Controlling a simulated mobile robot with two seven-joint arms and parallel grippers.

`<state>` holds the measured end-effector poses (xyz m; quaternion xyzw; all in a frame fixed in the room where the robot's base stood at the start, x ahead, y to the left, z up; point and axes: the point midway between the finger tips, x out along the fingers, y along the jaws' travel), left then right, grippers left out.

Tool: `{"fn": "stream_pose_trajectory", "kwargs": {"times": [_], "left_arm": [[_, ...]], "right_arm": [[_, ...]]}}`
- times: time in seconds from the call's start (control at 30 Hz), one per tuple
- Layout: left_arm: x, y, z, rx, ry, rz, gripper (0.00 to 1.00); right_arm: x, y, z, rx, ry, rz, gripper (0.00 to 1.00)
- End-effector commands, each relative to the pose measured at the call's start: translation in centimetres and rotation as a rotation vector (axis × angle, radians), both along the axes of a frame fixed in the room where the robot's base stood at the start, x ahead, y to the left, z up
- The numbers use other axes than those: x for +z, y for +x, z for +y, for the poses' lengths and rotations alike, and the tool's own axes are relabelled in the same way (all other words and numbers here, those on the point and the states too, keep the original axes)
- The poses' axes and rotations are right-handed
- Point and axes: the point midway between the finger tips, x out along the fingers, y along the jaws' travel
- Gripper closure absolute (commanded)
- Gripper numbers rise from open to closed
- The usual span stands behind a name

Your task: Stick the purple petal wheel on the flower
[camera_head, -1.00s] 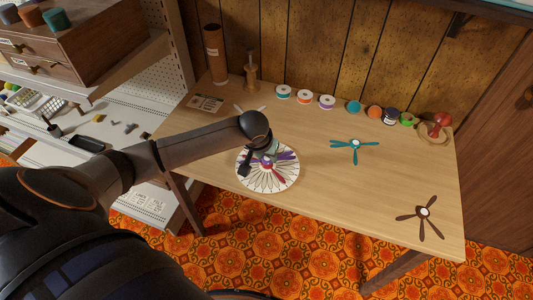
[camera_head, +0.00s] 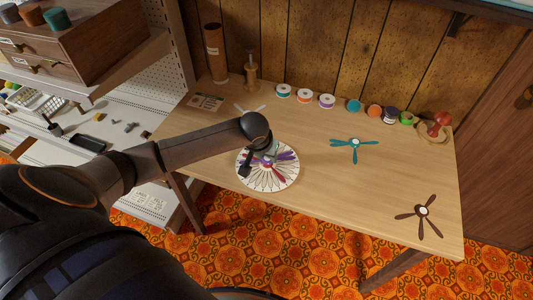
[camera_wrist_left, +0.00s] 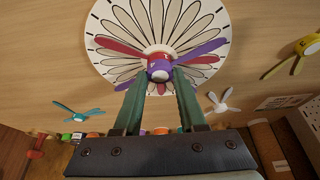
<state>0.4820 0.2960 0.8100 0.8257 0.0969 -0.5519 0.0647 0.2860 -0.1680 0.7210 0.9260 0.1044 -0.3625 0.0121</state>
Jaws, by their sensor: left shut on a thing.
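The flower is a round white disc with outlined petals (camera_head: 270,187), lying flat on the table; it also shows in the wrist view (camera_wrist_left: 220,48). A red petal wheel (camera_wrist_left: 120,47) lies at the middle of the disc, partly covered. The purple petal wheel (camera_wrist_left: 203,49) has a purple hub and is over the red one at the disc's centre. My left gripper (camera_wrist_left: 159,76) is shut on the purple wheel's hub. Whether the purple wheel touches the red one is hard to tell. In the head view my arm partly hides the gripper and hub. My right gripper is not in view.
A teal petal wheel (camera_head: 354,144) and a brown one (camera_head: 423,211) lie to the right. A white wheel (camera_wrist_left: 221,102) and a yellow one (camera_wrist_left: 297,52) lie near the disc. Spools (camera_head: 327,101) and a red stamp (camera_head: 437,124) line the back. The table's front right is mostly clear.

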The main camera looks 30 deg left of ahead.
Motion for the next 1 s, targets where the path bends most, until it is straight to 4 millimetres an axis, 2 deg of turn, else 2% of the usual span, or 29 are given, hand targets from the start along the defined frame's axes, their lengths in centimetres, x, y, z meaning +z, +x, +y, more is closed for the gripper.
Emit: {"fn": "stream_pose_trajectory", "kwargs": {"times": [0.1, 0.13, 0.43, 0.77, 0.87, 1.0], "left_arm": [[0.0, 0.0, 0.0, 0.000, 0.000, 0.000, 1.00], [0.0, 0.0, 0.0, 0.000, 0.000, 0.000, 0.59], [0.0, 0.0, 0.0, 0.000, 0.000, 0.000, 0.25], [0.4, -0.1, 0.0, 0.000, 0.000, 0.000, 0.25], [1.4, -0.5, -0.1, 0.000, 0.000, -0.002, 0.25], [3.9, -1.5, -0.4, -0.001, 0.000, -0.002, 0.25]], "right_arm": [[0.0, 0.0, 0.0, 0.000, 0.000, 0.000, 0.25], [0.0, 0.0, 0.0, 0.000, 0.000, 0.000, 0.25], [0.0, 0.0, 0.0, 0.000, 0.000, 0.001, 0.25], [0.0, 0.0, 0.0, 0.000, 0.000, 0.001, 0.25], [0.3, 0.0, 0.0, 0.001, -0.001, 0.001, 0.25], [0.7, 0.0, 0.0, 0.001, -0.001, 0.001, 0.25]]}}
